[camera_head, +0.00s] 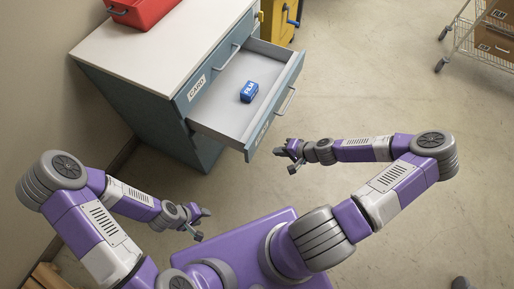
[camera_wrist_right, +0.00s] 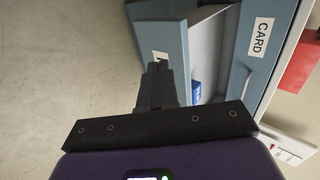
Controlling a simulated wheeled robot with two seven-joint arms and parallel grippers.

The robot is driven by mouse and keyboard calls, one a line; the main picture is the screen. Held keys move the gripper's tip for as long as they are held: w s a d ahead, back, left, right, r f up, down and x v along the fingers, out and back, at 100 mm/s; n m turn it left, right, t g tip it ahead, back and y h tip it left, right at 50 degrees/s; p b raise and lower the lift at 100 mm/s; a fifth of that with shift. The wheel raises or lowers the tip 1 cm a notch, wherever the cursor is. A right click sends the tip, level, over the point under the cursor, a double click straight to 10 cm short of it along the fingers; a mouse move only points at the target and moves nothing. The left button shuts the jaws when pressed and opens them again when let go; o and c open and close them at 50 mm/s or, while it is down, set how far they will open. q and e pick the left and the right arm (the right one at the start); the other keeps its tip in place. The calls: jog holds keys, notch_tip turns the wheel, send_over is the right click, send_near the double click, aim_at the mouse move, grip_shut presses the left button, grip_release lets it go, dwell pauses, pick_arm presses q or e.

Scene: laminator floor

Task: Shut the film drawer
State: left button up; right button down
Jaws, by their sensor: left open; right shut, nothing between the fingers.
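The film drawer (camera_head: 222,119) is pulled out of the teal cabinet (camera_head: 130,110) in the head view. A blue box marked FILM (camera_head: 249,92) lies inside it. The drawer's teal front has a bar handle (camera_head: 285,101) and a white label, seen edge-on. My right gripper (camera_head: 285,155) is shut and empty, close to the near corner of the drawer front. In the right wrist view its fingers (camera_wrist_right: 157,72) point at the drawer front (camera_wrist_right: 175,40) and partly cover its label; I cannot tell if they touch. My left gripper (camera_head: 204,223) is open and empty, below the cabinet in the picture.
The drawer marked CARD (camera_head: 203,82) above is shut. A red box (camera_head: 140,10) sits on the white cabinet top (camera_head: 160,45). A yellow unit (camera_head: 277,20) stands behind the cabinet. A wire cart (camera_head: 480,45) with cartons is at the top right. The floor (camera_head: 380,85) between is clear.

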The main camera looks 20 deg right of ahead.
aim_at(250, 148)
jog(key=shift+w+a+f+b, duration=0.4)
jog(key=shift+w+a+f, duration=0.5)
jog(key=shift+w+a, duration=0.25)
jog(key=shift+w+a+f+b, duration=0.35)
jog(key=shift+w+a+f, duration=0.55)
jog(key=shift+w, duration=0.4)
jog(key=shift+w+a+f+b, duration=0.4)
jog(key=shift+w+a+f, duration=0.45)
jog(key=shift+w+a, duration=0.3)
jog(key=shift+w, duration=0.1)
